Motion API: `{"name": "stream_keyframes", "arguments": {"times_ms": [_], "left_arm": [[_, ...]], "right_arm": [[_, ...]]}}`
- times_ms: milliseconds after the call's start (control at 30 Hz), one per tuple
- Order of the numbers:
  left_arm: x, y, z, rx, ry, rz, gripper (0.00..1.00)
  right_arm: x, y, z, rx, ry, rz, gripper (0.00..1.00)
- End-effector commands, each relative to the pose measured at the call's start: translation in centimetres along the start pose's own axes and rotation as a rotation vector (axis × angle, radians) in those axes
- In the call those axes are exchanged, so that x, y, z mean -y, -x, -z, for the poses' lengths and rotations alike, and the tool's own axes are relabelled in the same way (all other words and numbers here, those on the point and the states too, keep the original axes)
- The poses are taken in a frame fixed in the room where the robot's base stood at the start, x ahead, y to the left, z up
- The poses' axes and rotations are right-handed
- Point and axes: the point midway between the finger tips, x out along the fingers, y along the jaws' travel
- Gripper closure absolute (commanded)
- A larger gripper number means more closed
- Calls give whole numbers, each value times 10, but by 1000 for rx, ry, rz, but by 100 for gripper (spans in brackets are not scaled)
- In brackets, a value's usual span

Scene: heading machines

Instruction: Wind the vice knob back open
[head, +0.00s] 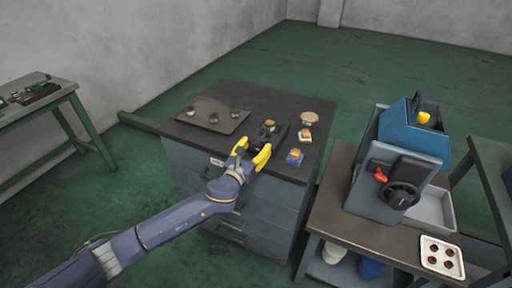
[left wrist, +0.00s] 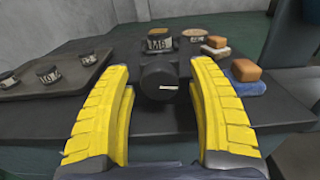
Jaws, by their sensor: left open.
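The vice is a dark block on the front part of the grey cabinet top. Its round black knob (left wrist: 160,84) faces me in the left wrist view, with a small pale mark on its face. My left gripper (head: 252,157) is open, with yellow fingers. In the left wrist view the fingers (left wrist: 163,105) stand to the left and right of the knob, with gaps on both sides. In the head view the gripper hides the knob and part of the vice (head: 278,134). My right gripper is in neither view.
A dark tray (head: 208,115) with several small pucks lies left on the cabinet (head: 255,95). Brush-like blocks (head: 305,136) and a blue cloth (head: 294,158) lie right of the vice. A blue-grey machine (head: 385,180) stands on a bench at right, beside a white tray (head: 441,257).

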Motion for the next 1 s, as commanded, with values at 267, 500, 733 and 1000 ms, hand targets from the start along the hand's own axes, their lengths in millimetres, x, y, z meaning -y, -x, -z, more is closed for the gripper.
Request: {"name": "stream_keyframes", "arguments": {"times_ms": [267,500,733,1000], "left_arm": [[0,-2,0,0,0,0,41],[0,-2,0,0,0,0,57],[0,-2,0,0,0,0,84],[0,-2,1,-2,0,0,100]], "right_arm": [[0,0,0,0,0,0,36],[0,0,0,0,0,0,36],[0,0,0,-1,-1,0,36],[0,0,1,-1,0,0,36]]}}
